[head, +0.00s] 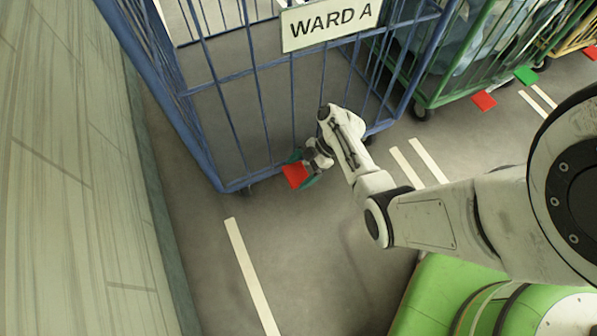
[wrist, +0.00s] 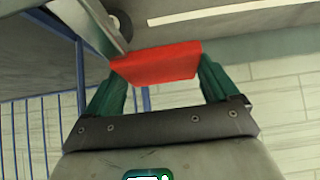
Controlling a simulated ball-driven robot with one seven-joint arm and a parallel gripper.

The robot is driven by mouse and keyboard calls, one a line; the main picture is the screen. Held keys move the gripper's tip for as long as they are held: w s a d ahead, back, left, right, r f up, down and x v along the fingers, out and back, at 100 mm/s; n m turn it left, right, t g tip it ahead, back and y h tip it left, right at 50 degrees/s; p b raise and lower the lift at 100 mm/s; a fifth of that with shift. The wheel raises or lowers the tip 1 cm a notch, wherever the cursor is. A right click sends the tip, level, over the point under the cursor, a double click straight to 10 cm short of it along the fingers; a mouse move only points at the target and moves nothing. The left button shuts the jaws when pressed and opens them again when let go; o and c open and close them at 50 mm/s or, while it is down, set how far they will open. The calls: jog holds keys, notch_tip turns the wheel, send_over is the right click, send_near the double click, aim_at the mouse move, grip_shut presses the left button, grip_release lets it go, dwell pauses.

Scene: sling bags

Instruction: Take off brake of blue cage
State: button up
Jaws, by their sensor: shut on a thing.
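The blue cage (head: 215,95) stands at the upper left in the head view, with a "WARD A" sign on its front. Its blue bars (wrist: 80,85) also show at the left in the wrist view. A red brake pedal (head: 294,176) sits low at the cage's front bottom edge. In the wrist view the red pedal (wrist: 155,63) lies between the green fingers of my gripper (wrist: 157,80). My gripper is shut on the pedal, one finger at each side of it. In the head view my gripper (head: 300,172) is partly hidden by my wrist.
A green cage (head: 455,70) stands to the right, with a red pedal (head: 484,100) and a green pedal (head: 525,75) near it. A yellow cage (head: 575,35) is farther right. A pale wall (head: 75,190) runs along the left. The floor in front is clear, with white lines.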

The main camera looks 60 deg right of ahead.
jog(key=shift+p+v, duration=0.3)
jog(key=shift+v, duration=0.55)
jog(key=shift+w+r, duration=0.1)
jog(key=shift+r, duration=0.05)
jog(key=o, duration=1.2)
jog(key=shift+d, duration=0.2)
jog(key=shift+o, duration=0.3)
jog(key=shift+a, duration=0.1)
jog(key=p+v, duration=0.3)
jog(key=v, duration=0.7)
jog(key=shift+s+d+r, duration=0.25)
